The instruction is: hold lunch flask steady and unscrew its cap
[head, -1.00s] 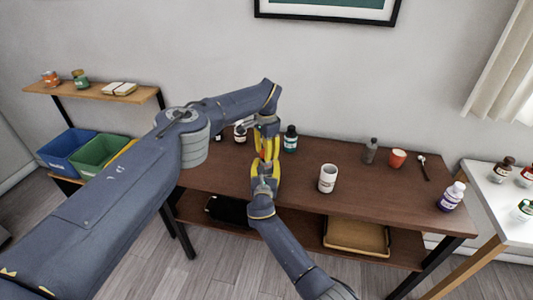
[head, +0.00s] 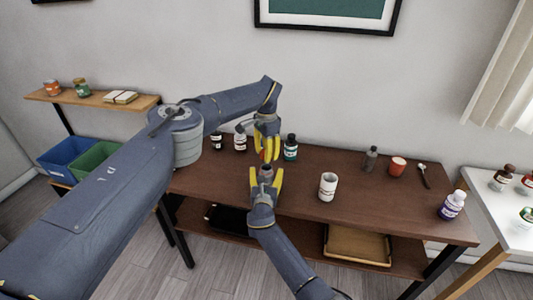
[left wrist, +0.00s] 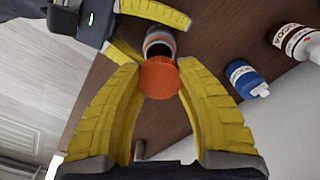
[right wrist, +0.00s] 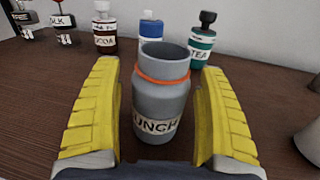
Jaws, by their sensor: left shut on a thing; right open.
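The lunch flask (right wrist: 158,112) is a grey cylinder with an orange ring at its neck and a "LUNCH" label. It stands upright on the table with its mouth open; the left wrist view also shows it (left wrist: 160,38). My left gripper (head: 267,156) is shut on the orange cap (left wrist: 160,78), held off the flask's mouth. My right gripper (head: 266,173) is open, with its fingers (right wrist: 160,72) on either side of the flask and gaps showing. In the head view the grippers hide much of the flask.
Behind the flask stand a cocoa bottle (right wrist: 105,32), a blue bottle (right wrist: 151,30) and a teal tea bottle (right wrist: 203,42). A white cup (head: 328,187) stands to the right. Farther right are a grey bottle (head: 370,160) and a red cup (head: 397,167). The table's front middle is clear.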

